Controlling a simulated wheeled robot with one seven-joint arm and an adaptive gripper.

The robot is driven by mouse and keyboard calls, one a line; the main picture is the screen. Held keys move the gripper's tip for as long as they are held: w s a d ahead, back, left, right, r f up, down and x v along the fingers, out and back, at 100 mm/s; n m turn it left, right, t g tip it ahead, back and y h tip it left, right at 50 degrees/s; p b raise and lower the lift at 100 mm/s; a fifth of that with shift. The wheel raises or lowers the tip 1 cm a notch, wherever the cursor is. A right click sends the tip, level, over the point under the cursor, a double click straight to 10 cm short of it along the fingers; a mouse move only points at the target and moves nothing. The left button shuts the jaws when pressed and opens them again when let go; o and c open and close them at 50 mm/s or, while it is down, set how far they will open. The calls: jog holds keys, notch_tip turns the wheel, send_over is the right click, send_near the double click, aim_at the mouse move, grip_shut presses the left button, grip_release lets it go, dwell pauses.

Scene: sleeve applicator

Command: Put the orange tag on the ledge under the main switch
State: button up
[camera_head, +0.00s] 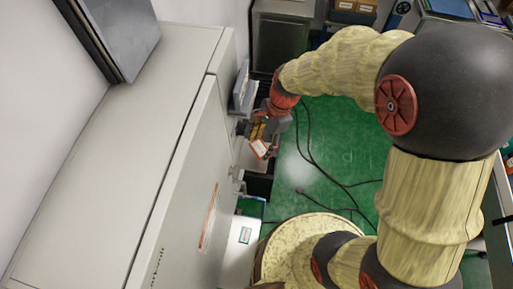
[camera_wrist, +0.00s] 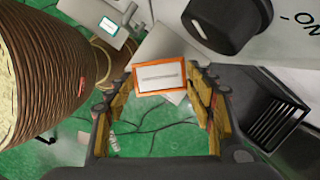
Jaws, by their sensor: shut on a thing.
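The orange tag (camera_wrist: 160,76), a white card with an orange border and a line of print, sits between the fingertips of my gripper (camera_wrist: 161,84). My gripper is shut on it. In the head view my gripper (camera_head: 266,132) is beside the cabinet front, with the tag (camera_head: 262,149) at its tips. The main switch (camera_wrist: 228,22), a black knob on a pale panel marked ON, is at the upper right of the wrist view. A grey flat surface (camera_wrist: 172,42) shows just behind the tag; I cannot tell whether it is the ledge or whether the tag touches it.
A long pale cabinet (camera_head: 120,140) fills the left of the head view. A grey box-like fitting (camera_head: 242,90) projects from its front near my gripper. A black slotted part (camera_wrist: 275,122) is at the right of the wrist view. Dark cables (camera_head: 310,150) lie on the green floor.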

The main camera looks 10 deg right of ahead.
aim_at(256, 149)
jog(key=shift+w+a+f, duration=0.25)
jog(key=shift+a+f, duration=0.1)
jog(key=shift+f, duration=0.2)
jog(key=shift+w+a+f, duration=0.25)
jog(key=shift+a+f, duration=0.1)
jog(key=shift+f, duration=1.75)
jog(key=shift+f, duration=0.15)
jog(key=o, duration=1.4)
jog(key=shift+c, duration=0.2)
jog(key=shift+v, duration=3.9)
jog(key=shift+w, duration=0.1)
